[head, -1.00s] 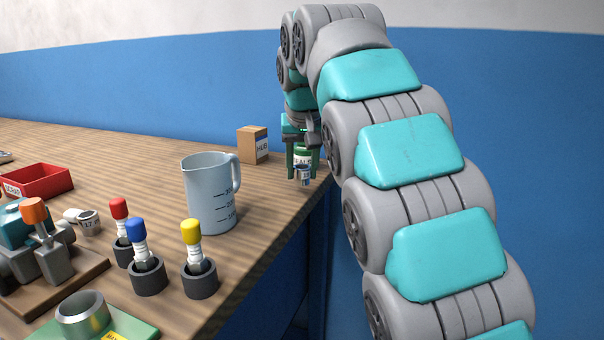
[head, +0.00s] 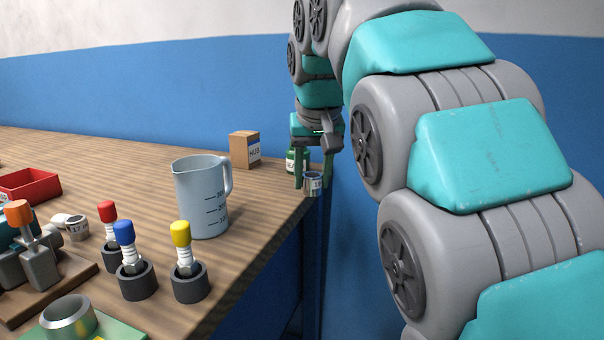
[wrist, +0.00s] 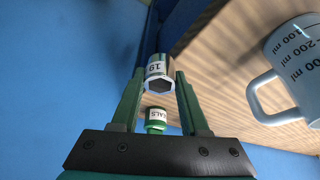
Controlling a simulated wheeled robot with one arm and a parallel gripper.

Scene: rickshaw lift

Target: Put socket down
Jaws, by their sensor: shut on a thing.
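My gripper (head: 313,182) points down at the right edge of the bench and is shut on a metallic socket (head: 313,186). In the wrist view the socket (wrist: 159,71) sits between the fingertips, with a white label reading 19 and a dark hexagonal opening. It appears by the bench edge; whether it touches the wood I cannot tell. Another socket (head: 78,229), labelled 17, lies on its side on the bench at the left.
A green container labelled SEALS (wrist: 156,119) stands close by my gripper, partly hidden. A HUB box (head: 243,150) and a measuring jug (head: 201,198) stand left of it. Colour-capped parts (head: 189,285), a red tray (head: 30,186) and a metal ring (head: 69,318) are at the left. The central bench (head: 130,170) is clear.

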